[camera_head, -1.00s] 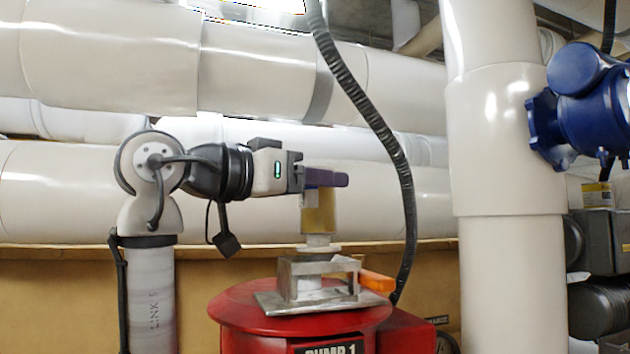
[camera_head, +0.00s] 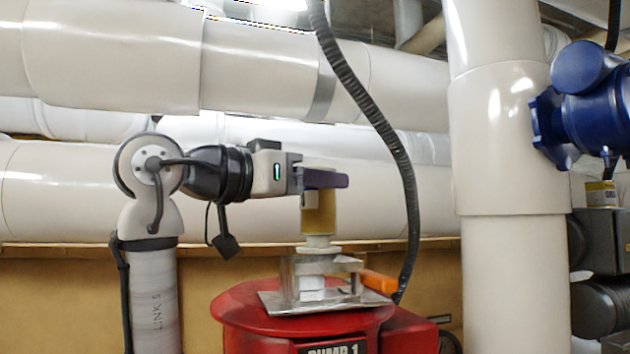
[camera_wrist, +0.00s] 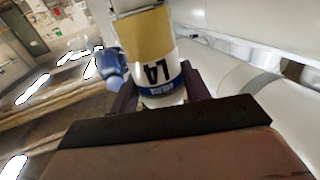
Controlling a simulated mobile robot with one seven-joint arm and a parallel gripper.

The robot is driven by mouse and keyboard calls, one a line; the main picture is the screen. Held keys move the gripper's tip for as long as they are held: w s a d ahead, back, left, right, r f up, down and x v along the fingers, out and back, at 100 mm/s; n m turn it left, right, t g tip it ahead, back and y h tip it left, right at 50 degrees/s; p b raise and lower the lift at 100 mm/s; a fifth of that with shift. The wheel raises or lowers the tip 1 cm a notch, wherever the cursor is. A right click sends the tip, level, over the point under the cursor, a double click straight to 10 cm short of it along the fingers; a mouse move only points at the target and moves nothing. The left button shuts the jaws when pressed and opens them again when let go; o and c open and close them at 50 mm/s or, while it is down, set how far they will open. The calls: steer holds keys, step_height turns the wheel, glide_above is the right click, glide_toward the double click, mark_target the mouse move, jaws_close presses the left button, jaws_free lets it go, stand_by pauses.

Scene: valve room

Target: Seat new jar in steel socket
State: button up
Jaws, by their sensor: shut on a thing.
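My gripper (camera_head: 325,179) is shut on a yellowish jar. In the head view the jar (camera_head: 319,216) hangs upright below the fingers, over the steel socket (camera_head: 283,285) on the red pump. Its pale lower end is at the level of the socket's top; I cannot tell whether it is inside or just above it.
An orange handle (camera_head: 379,281) sticks out at the socket's right side. The red pump (camera_head: 250,310) bears the socket plate. A black hose (camera_head: 375,115) hangs close behind to the right. A yellow-labelled can (camera_head: 600,193) stands on dark equipment at the far right.

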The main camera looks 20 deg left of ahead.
mark_target(302, 224)
steer(key=shift+f+b, duration=2)
steer(key=shift+f, duration=0.8)
stand_by(1.5)
stand_by(0.4)
steer(key=o, duration=1.8)
steer(key=shift+c, duration=0.2)
steer(key=shift+r+p, duration=2.35)
steer(key=shift+r, duration=1.4)
